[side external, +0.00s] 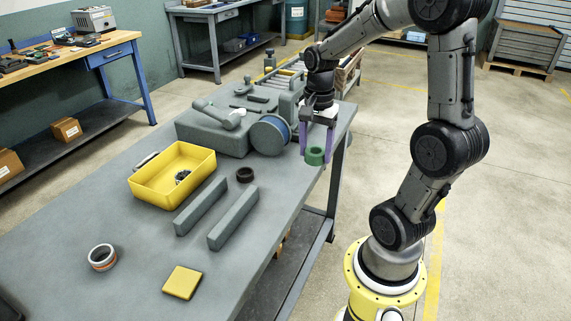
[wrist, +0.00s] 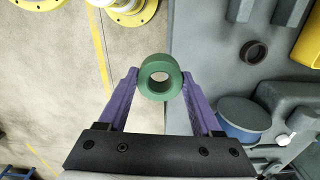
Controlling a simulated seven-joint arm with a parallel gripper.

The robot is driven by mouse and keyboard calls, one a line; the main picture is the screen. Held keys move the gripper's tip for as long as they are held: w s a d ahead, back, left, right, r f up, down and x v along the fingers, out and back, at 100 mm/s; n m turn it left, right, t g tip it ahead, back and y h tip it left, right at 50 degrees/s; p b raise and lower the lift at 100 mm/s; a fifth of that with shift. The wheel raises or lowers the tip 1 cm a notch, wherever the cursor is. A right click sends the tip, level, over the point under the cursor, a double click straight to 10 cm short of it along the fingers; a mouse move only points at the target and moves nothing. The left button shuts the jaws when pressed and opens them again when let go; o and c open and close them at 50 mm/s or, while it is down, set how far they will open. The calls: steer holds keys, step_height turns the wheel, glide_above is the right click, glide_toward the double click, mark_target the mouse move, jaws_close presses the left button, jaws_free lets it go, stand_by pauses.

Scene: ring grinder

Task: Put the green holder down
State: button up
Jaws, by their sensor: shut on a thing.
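The green holder (side external: 315,156) is a short ring with a round hole. In the wrist view the green holder (wrist: 160,77) sits between the two purple fingers of my gripper (wrist: 160,82), which touch it on both sides. In the side view my gripper (side external: 316,148) points down at the right edge of the grey table (side external: 120,215), next to the grinder. The holder appears to be at or past that edge, with floor behind it in the wrist view. Its height relative to the tabletop is hard to tell.
The grey grinder with a blue-rimmed wheel (side external: 270,135) stands just left of my gripper. A dark ring (side external: 244,174), two grey bars (side external: 232,218), a yellow bin (side external: 172,175), a yellow block (side external: 182,283) and a silver-orange ring (side external: 102,257) lie on the table. The front middle is clear.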

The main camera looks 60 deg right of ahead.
steer(key=shift+s+a+r, duration=0.1)
steer(key=shift+s+a, duration=0.05)
steer(key=shift+s, duration=0.05)
steer(key=shift+n, duration=0.3)
steer(key=shift+w+r+n, duration=0.2)
steer(key=shift+r+n, duration=0.05)
steer(key=shift+n, duration=0.15)
steer(key=w+a+r+n, duration=0.1)
steer(key=w+a+n, duration=0.5)
steer(key=a, duration=0.4)
steer(key=w+a+n, duration=0.5)
steer(key=a+n, duration=0.1)
steer(key=a, duration=0.3)
steer(key=s+a+f+n, duration=0.1)
steer(key=s+a+n, duration=0.4)
steer(key=a, duration=0.7)
steer(key=s+a+n, duration=0.4)
steer(key=a, duration=0.8)
steer(key=w+a+f, duration=0.2)
steer(key=a+f, duration=0.1)
steer(key=w+a+f, duration=0.6)
steer(key=a, duration=0.1)
steer(key=shift+w+f, duration=0.1)
steer(key=shift+w, duration=0.1)
steer(key=shift+w+a+f, duration=0.15)
steer(key=shift+a+f, duration=0.15)
steer(key=shift+f, duration=0.05)
steer(key=shift+w+a+f, duration=0.1)
steer(key=shift+f, duration=1.55)
